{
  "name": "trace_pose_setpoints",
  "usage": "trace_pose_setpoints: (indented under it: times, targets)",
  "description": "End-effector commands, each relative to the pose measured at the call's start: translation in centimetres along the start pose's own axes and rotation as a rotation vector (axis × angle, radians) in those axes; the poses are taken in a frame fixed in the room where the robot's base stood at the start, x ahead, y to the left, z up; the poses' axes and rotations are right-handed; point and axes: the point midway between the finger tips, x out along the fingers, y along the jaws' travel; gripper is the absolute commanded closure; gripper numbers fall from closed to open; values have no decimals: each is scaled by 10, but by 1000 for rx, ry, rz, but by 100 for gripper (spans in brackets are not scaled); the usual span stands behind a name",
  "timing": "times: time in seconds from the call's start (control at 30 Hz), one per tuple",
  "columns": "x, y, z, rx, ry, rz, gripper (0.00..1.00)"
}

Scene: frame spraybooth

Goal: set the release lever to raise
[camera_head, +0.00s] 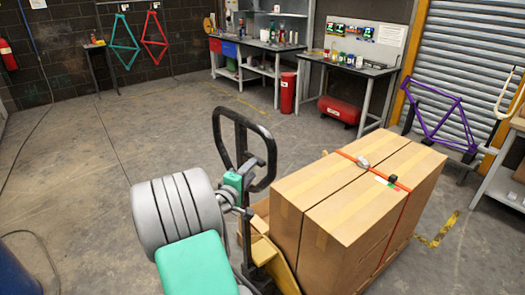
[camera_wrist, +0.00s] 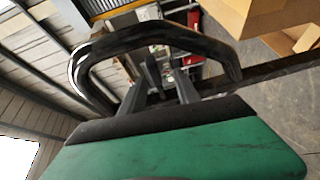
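The black loop handle (camera_head: 218,140) of the pallet jack stands upright left of the boxes in the head view. It also arches across the wrist view (camera_wrist: 165,36). My gripper (camera_head: 246,172) is at the lower part of this loop, by the green wrist block, and its fingertips are small and partly hidden there. In the wrist view my gripper (camera_wrist: 158,88) shows two dark grey fingers standing apart, pointing into the loop. A narrow dark piece, perhaps the release lever (camera_wrist: 152,72), shows between them. I cannot tell whether they touch it, nor which position the lever has.
Strapped cardboard boxes (camera_head: 350,195) stand on the jack just right of the handle. A purple bike frame (camera_head: 440,122) and a roller shutter (camera_head: 465,60) are at right. Workbenches (camera_head: 350,68) line the back. The floor at left is mostly open, with a cable on it.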

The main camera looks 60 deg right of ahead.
Motion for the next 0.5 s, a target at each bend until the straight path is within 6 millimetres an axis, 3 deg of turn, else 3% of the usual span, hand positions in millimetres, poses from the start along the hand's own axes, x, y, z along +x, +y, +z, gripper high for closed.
trace_pose_setpoints:
  times: [0.5]
  targets:
    - [79,11,6,-55,-2,47,62]
